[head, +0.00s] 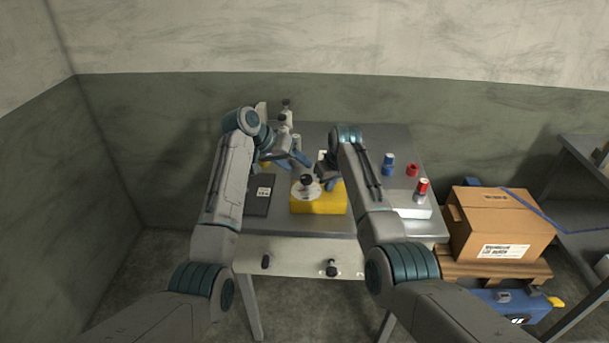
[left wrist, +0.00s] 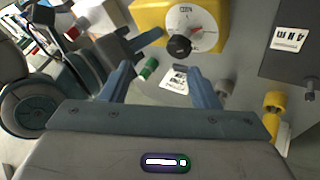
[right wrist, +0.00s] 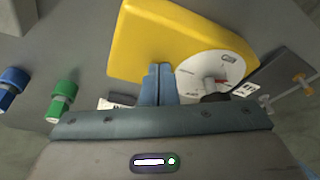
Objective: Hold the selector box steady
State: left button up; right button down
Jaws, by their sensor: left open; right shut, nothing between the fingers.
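The selector box is a yellow block (head: 318,204) on the grey bench, with a white dial and a black knob (head: 306,179) on top. It also shows in the left wrist view (left wrist: 150,14) and the right wrist view (right wrist: 140,42). My left gripper (head: 303,161) is open and empty behind the box; in its wrist view, the knob lies beyond the fingers. My right gripper (right wrist: 158,68) is shut and empty, its fingertips overlapping the box's edge beside the dial. I cannot tell whether they touch it. In the head view my right gripper partly hides the box's rear right.
A dark plate with a label (head: 260,195) lies left of the box. Blue (head: 388,161) and red (head: 411,170) pieces stand to the right, near a white block (head: 412,210). Green (left wrist: 148,68) and yellow (left wrist: 273,103) fittings sit near my left fingers. A cardboard box (head: 500,220) stands right of the bench.

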aim_at(306, 178)
pick_arm(q)
jog(key=f+n+h, duration=0.1)
jog(key=n, duration=0.1)
jog(key=f+n+h, duration=0.1)
jog(key=n, duration=0.1)
jog(key=f+n+t, duration=0.1)
jog(key=n, duration=0.1)
jog(key=shift+s+f+n+h, duration=0.15)
jog(key=shift+s+n+h, duration=0.25)
jog(key=s+a+f+n+t+h, duration=0.2)
jog(key=a+n+t, duration=0.1)
jog(key=n, duration=0.8)
jog(key=s+a+f+n+t+h, duration=0.1)
jog(key=a+f+n+t+h, duration=0.15)
jog(key=n, duration=0.85)
jog(key=shift+t, duration=0.25)
jog(key=x, duration=1.1)
jog(key=shift+w+a, duration=0.15)
jog(key=shift+w, duration=0.1)
jog(key=c, duration=1)
